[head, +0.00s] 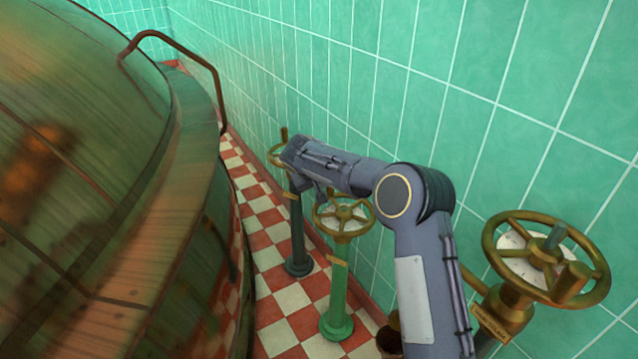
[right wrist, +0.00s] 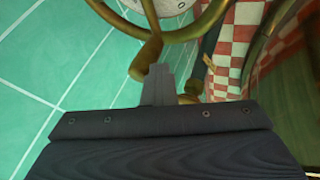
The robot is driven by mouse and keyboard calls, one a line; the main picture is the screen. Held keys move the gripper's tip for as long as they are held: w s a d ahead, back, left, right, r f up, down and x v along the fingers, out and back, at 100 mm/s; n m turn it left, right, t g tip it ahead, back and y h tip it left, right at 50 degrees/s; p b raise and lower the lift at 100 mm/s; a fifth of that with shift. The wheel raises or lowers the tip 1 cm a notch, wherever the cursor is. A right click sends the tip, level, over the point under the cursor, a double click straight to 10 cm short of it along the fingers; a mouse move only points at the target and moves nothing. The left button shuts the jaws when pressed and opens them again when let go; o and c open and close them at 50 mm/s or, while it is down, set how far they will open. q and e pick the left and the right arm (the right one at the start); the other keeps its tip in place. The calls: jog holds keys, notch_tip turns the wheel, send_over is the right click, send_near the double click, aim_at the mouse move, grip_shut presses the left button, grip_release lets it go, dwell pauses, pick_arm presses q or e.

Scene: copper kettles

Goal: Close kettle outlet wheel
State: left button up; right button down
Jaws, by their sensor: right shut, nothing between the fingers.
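Three brass handwheels show in the head view. The far wheel (head: 276,155) stands on a dark post and is partly hidden by my right arm. The middle wheel (head: 343,216) is on a green post. The near, largest wheel (head: 546,258) has a small plate below it that I cannot read, so I cannot tell which is the kettle outlet wheel. My right gripper (right wrist: 160,84) is shut and empty. In the right wrist view its fingertips are just below a brass wheel's rim (right wrist: 186,32), close to its knob handle (right wrist: 146,60); contact is unclear. My left gripper is out of view.
The big copper kettle (head: 90,190) fills the left, with a curved rail (head: 180,50) on it. A green tiled wall (head: 430,70) runs close along the right. A narrow red and white checkered floor (head: 262,215) lies between them.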

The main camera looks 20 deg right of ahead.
jog(key=shift+w+d+r, duration=0.1)
jog(key=shift+w+d, duration=0.05)
jog(key=shift+d, duration=0.25)
jog(key=shift+d+m, duration=0.1)
jog(key=shift+m, duration=0.2)
